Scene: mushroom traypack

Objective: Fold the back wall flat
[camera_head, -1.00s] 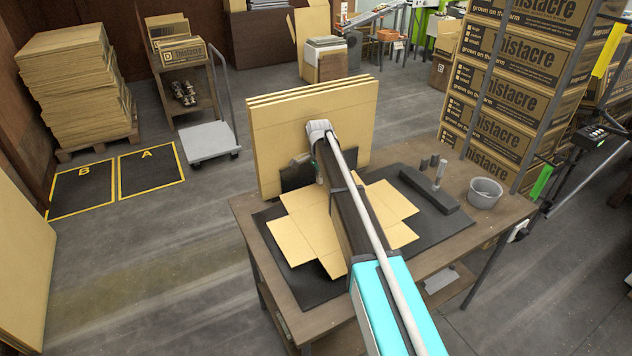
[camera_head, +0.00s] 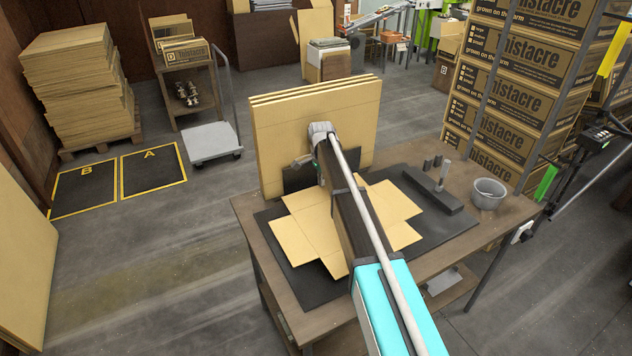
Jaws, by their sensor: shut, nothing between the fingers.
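A tan cardboard tray blank (camera_head: 307,229) lies spread out on the black mat (camera_head: 312,287), with flaps to its left, front and right. All the flaps I can see lie about flat. My arm crosses over the blank and hides its middle and much of its back edge, so I cannot tell how the back wall lies. My gripper (camera_head: 303,163) is at the far end of the arm, above the back of the blank and in front of the upright boards. It is shut and empty, partly hidden by my wrist.
Several large cardboard sheets (camera_head: 276,131) stand upright behind the blank, close to my gripper. A dark bar with a post (camera_head: 433,190) and a grey bowl (camera_head: 488,193) are on the right of the wooden table (camera_head: 259,246). Printed boxes (camera_head: 505,100) are stacked beyond.

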